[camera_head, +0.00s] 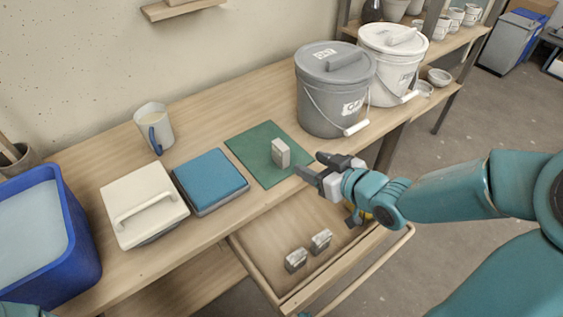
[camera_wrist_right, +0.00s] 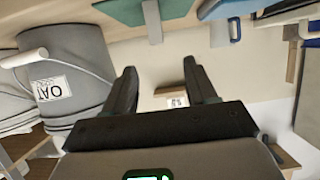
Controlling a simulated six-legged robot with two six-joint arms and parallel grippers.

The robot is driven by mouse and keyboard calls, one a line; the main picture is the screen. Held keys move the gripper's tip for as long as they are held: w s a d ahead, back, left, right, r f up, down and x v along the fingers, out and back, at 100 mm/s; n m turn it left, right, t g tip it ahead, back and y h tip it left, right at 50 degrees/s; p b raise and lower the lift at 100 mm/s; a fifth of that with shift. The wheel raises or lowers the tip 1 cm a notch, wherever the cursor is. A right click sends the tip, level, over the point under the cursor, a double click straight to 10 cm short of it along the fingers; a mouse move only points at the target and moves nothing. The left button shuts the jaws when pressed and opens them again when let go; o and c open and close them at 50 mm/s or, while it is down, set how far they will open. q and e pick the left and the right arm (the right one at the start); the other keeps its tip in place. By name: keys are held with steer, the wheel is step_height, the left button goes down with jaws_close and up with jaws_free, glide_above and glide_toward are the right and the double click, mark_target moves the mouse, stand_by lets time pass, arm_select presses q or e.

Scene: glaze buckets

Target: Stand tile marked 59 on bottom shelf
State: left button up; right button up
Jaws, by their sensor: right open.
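A small pale grey tile (camera_head: 281,153) stands upright on the green mat (camera_head: 254,146) on the bench. It also shows in the right wrist view (camera_wrist_right: 152,22), upside down there; I can read no mark on it. Two similar tiles, one nearer (camera_head: 296,260) and one farther (camera_head: 321,241), are in the open drawer (camera_head: 275,243); their marks are unreadable. My right gripper (camera_head: 312,165) is open and empty, just right of the mat tile and apart from it. In the right wrist view, a small wooden wall piece (camera_wrist_right: 172,90) carries a label with blurred digits. My left gripper is out of view.
A grey lidded bucket (camera_head: 325,100) and a white one (camera_head: 392,65) stand behind my right gripper. A wall shelf (camera_head: 180,8) is above.

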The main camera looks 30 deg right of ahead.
mark_target(288, 151)
steer(key=x, duration=0.3)
steer(key=b+x, duration=0.1)
steer(key=x, duration=0.3)
steer(key=d+x, duration=0.1)
steer(key=x, duration=0.3)
steer(key=shift+w+f, duration=0.15)
steer(key=shift+f, duration=0.2)
steer(key=b+x, duration=0.1)
steer(key=x, duration=0.4)
steer(key=shift+a, duration=0.15)
jaws_close()
